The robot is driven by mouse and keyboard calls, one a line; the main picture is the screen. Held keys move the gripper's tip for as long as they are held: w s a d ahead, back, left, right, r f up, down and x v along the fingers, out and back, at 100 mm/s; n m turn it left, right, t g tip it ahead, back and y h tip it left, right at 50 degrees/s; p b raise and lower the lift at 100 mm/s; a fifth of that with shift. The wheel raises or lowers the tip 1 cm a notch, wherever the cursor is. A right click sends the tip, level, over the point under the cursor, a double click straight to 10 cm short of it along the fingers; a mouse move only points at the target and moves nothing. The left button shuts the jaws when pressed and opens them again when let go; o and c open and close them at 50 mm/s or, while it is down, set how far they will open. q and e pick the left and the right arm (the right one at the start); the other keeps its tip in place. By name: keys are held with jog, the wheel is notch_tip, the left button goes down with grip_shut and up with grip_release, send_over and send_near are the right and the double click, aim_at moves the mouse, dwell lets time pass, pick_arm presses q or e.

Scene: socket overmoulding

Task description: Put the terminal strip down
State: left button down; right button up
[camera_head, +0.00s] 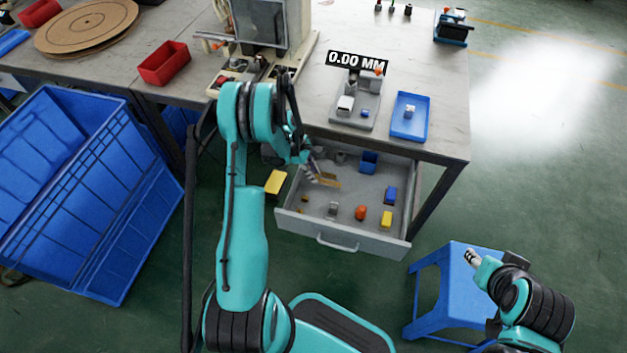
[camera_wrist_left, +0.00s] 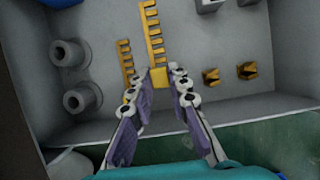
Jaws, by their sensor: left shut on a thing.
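The terminal strip is a gold, comb-toothed piece. In the left wrist view the terminal strip (camera_wrist_left: 152,37) extends away from my fingertips, its square end between them. My left gripper (camera_wrist_left: 160,82) is shut on that end. In the head view my left gripper (camera_head: 311,170) is at the left part of the open drawer (camera_head: 347,228), with the gold strip (camera_head: 328,181) at its tips. Whether the strip touches the drawer floor I cannot tell. A second gold toothed piece (camera_wrist_left: 127,62) shows just left of it in the wrist view. My right gripper (camera_head: 473,257) is over the blue stool, its opening unclear.
The drawer holds an orange part (camera_head: 361,212), a yellow block (camera_head: 386,219), a blue block (camera_head: 390,195) and grey cylinders (camera_wrist_left: 78,98). Above it, the table carries a gauge (camera_head: 352,112) and a blue tray (camera_head: 410,129). A blue stool (camera_head: 455,290) stands at right.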

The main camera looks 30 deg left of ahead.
pick_arm(q)
notch_tip(320, 180, down, 4)
jog(key=shift+r+b, duration=0.15)
jog(key=shift+b, duration=0.65)
jog(key=shift+r, duration=0.1)
jog(key=c, duration=1.4)
grip_release()
jog(key=shift+c, duration=0.2)
